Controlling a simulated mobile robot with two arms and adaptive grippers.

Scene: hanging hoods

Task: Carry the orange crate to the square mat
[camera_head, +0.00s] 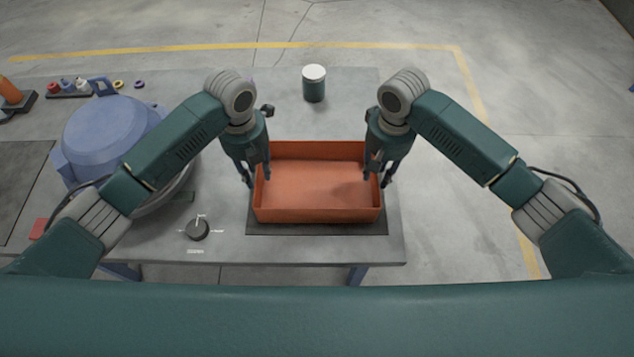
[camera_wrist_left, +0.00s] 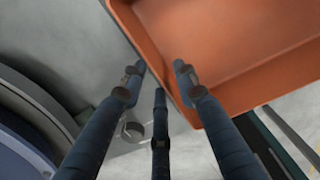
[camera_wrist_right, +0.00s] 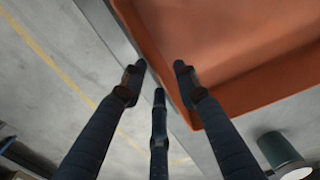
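The orange crate (camera_head: 318,214) is an open, empty, shallow box. It sits upright on a dark flat mat (camera_head: 318,229) at the front right of the grey table, and the mat shows along its front and sides. My left gripper (camera_head: 257,181) is at the crate's left wall, with fingers apart on either side of the rim. My right gripper (camera_head: 377,181) is at the right wall in the same way. The crate also shows in the left wrist view (camera_wrist_left: 235,45) and the right wrist view (camera_wrist_right: 235,40). I cannot tell whether any finger touches it.
A blue rounded machine (camera_head: 108,130) stands left of the crate, partly behind my left arm. A dial (camera_head: 197,229) is at the table's front. A dark green jar with a white lid (camera_head: 314,84) stands behind the crate. Another dark flat area (camera_head: 18,185) lies far left. Floor right of the table is clear.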

